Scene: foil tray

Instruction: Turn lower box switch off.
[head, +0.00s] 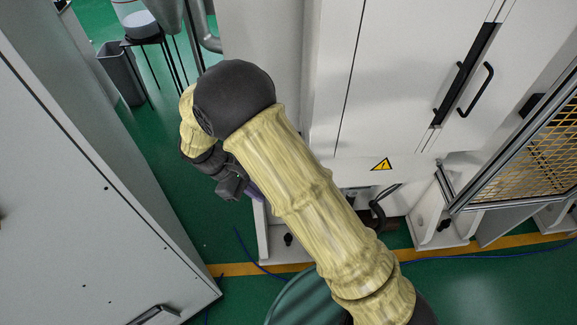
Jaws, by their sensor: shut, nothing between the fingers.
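No box switch can be made out in the head view, neither a lower nor an upper one. My arm crosses the middle of the picture and may hide part of the scene behind it. My gripper (254,192) points down and right beside the arm, near the base of the white cabinet (340,120). Its dark body and purple fingertips show small and partly behind the arm. The gripper is shut and empty.
A grey cabinet (80,190) stands close on the left. A mesh guard (528,150) stands on the right. A bin (121,72) and a black stool (150,38) are at the back left. A blue cable (250,254) lies on the green floor. Some floor between the cabinets is clear.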

